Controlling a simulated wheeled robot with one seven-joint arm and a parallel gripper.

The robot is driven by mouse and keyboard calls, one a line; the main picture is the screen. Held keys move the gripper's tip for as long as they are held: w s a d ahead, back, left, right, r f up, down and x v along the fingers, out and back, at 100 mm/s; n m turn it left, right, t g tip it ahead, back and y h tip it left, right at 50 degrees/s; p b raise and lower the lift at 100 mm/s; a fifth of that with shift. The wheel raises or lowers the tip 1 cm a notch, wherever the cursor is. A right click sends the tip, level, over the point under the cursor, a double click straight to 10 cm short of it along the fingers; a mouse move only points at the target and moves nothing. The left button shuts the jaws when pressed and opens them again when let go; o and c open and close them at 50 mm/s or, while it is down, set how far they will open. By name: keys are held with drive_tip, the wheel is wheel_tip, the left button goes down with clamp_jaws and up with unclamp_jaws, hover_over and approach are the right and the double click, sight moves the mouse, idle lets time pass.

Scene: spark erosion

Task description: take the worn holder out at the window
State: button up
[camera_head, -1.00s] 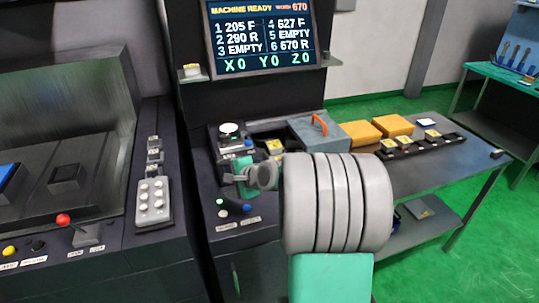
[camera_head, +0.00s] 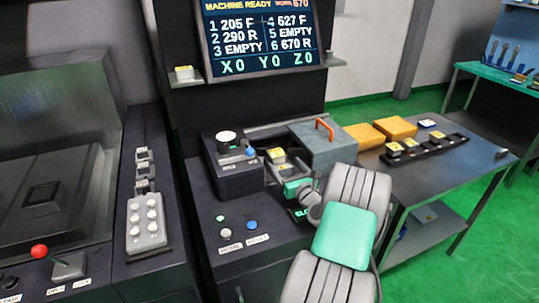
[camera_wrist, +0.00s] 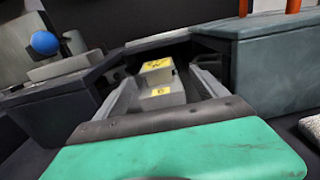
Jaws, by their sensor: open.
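The screen (camera_head: 262,37) reads "machine ready", worn 670, and lists 670 R at place 6. A pale grey holder with yellow labels (camera_wrist: 160,95) sits in the recessed window in the wrist view, one label apparently marked 6. It also shows in the head view (camera_head: 278,156), left of the grey box. My gripper (camera_head: 291,177) is just in front of it, open. In the wrist view two grey finger-like bars of my gripper (camera_wrist: 164,84) reach along both sides of the holder. I cannot tell whether they touch it. The holder's lower part is hidden.
A grey box with an orange handle (camera_head: 325,142) stands close right of the window. A button box (camera_head: 232,165) is close on the left. Yellow blocks (camera_head: 381,132) and a dark rack with several holders (camera_head: 428,147) are on the bench (camera_head: 440,180) to the right.

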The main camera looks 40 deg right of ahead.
sight(277, 152)
drive_tip(key=p+x, duration=0.1)
drive_tip(key=x, duration=0.7)
drive_tip(key=shift+w+a+p, duration=0.15)
drive_tip(key=shift+w+p, duration=0.05)
drive_tip(key=shift+p, duration=0.1)
drive_tip(key=shift+c, duration=0.3)
drive_tip(key=c, duration=1.7)
drive_tip(key=shift+r, duration=0.15)
clamp_jaws()
